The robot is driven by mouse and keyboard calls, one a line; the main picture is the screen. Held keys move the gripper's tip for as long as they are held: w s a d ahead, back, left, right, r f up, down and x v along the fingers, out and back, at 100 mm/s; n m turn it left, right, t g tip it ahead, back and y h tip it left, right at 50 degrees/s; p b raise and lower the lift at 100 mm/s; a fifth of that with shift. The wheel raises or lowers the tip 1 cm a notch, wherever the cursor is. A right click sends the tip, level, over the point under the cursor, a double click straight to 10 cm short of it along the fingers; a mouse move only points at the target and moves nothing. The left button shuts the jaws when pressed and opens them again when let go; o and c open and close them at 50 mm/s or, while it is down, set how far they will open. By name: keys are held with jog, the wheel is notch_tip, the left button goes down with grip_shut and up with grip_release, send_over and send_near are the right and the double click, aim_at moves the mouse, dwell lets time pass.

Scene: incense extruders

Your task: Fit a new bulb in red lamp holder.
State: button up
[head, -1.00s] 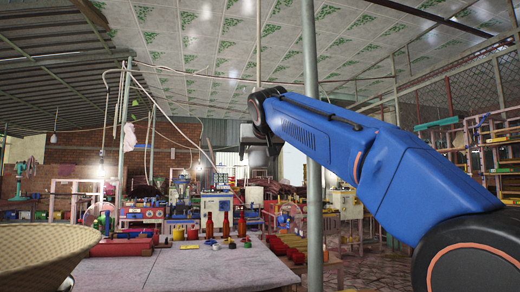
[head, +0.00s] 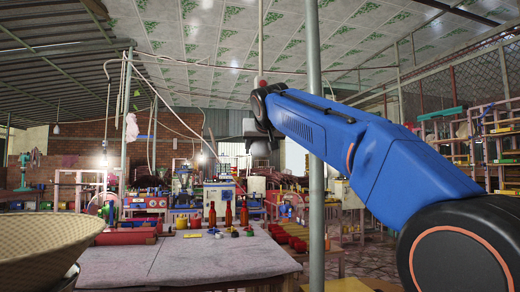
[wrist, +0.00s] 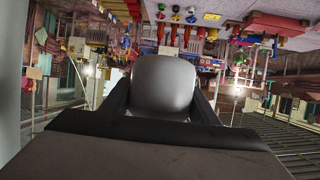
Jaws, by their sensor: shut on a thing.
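My gripper (wrist: 163,98) is shut on a smooth, pale grey rounded bulb (wrist: 162,84), which fills the middle of the wrist view. The bulb's far end is hidden there. In the head view the bulb (head: 261,149) shows dimly beneath my dark wrist. A small red piece (head: 262,83) shows at the lower end of a thin hanging rod, just above my wrist joint in the picture. It looks like the red lamp holder, but it is partly hidden by my arm. The bulb and this piece appear apart; their depth gap is unclear.
A grey vertical pole (head: 315,210) stands close, behind my arm. A grey-topped table (head: 190,262) holds red bottles and small coloured parts. A large woven basket (head: 45,240) is at left. Racks (head: 490,140) stand at right. Two lit lamps glow behind.

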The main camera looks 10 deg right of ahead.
jog(key=shift+a+n+y, duration=0.25)
jog(key=shift+n+y, duration=0.55)
jog(key=shift+y, duration=0.1)
jog(key=shift+a+n+y, duration=0.2)
jog(key=shift+n+y, duration=0.6)
jog(key=shift+y, duration=0.1)
jog(key=o, duration=1.1)
jog(key=shift+o, duration=0.2)
jog(key=v, duration=1.7)
jog(key=shift+s, duration=0.15)
jog(key=shift+d, duration=0.1)
